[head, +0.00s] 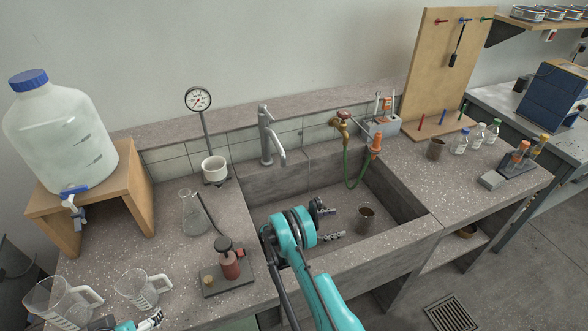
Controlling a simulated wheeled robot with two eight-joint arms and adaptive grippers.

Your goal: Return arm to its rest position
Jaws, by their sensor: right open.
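My right arm comes up from the bottom middle over the front wall of the sink (398,248). Its gripper (330,223) is over the sink basin, with its two fingers spread and nothing between them. A brownish metal beaker (366,220) stands upright in the sink, just right of the fingers with a small gap in the picture. Part of my left gripper (152,320) shows at the bottom left edge, close to a clear measuring jug; whether its fingers are apart is not clear.
Left of the sink stand clear jugs (143,288), a flask (194,213), a red burner-like device (229,262) and a gauge stand (198,99). A green hose (361,168) hangs into the sink. A tap (268,135) rises behind it. Bottles (476,136) stand on the right.

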